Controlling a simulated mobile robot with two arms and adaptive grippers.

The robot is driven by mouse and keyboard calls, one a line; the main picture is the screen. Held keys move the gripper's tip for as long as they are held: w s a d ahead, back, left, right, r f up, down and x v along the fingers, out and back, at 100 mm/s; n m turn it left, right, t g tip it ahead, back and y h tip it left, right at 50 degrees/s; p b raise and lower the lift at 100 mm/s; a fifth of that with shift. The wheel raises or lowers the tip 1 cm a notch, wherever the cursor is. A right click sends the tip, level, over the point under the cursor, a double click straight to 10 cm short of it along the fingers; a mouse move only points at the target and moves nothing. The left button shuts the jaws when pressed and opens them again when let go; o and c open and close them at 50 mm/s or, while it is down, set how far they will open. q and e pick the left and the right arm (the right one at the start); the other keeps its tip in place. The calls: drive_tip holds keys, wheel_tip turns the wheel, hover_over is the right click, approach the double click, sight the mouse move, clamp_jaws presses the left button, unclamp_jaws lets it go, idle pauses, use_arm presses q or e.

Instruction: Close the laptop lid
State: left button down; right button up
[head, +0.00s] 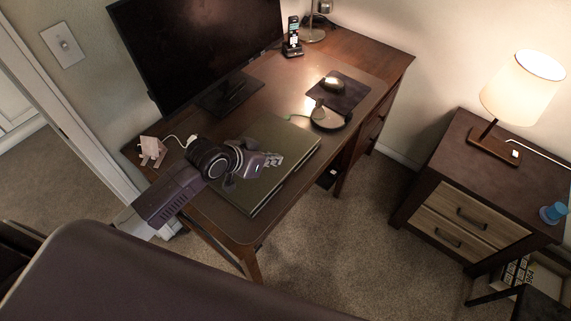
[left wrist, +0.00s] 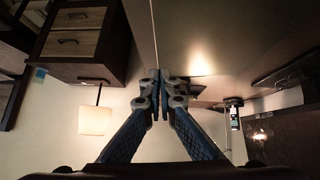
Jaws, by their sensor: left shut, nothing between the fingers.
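The laptop (head: 292,133) lies on the wooden desk. Its dark grey-green lid looks flat on its base, with no clear gap visible between them. My left gripper (head: 274,161) reaches in from the left, over the laptop, and hides part of the lid. Its fingers are together and empty; whether they touch the lid is unclear. In the left wrist view the shut fingertips (left wrist: 165,92) are in the middle, beside a broad brown surface that I cannot clearly identify. My right gripper is not in view.
A monitor (head: 200,45) stands behind the laptop. A cordless phone (head: 292,40), a mouse (head: 334,84) on a dark pad (head: 352,94) and a round dark object (head: 328,118) are farther along the desk. A nightstand (head: 470,205) with a lit lamp (head: 523,85) stands right; carpet lies between.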

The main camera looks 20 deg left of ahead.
sight(286, 175)
use_arm(q)
drive_tip(key=x, duration=0.5)
drive_tip(key=shift+w+d+r+p, duration=0.15)
drive_tip(key=shift+d+r+p, duration=0.05)
drive_tip(key=shift+d+p, duration=0.1)
wheel_tip(286, 175, down, 3)
drive_tip(key=shift+r+p, duration=0.25)
drive_tip(key=shift+p, duration=0.05)
drive_tip(key=shift+f, duration=0.85)
drive_tip(key=f, duration=0.1)
drive_tip(key=f+b, duration=0.1)
drive_tip(key=f, duration=0.1)
drive_tip(key=shift+s+d+b, duration=0.25)
drive_tip(key=shift+b, duration=0.15)
drive_tip(key=shift+s+f, duration=0.15)
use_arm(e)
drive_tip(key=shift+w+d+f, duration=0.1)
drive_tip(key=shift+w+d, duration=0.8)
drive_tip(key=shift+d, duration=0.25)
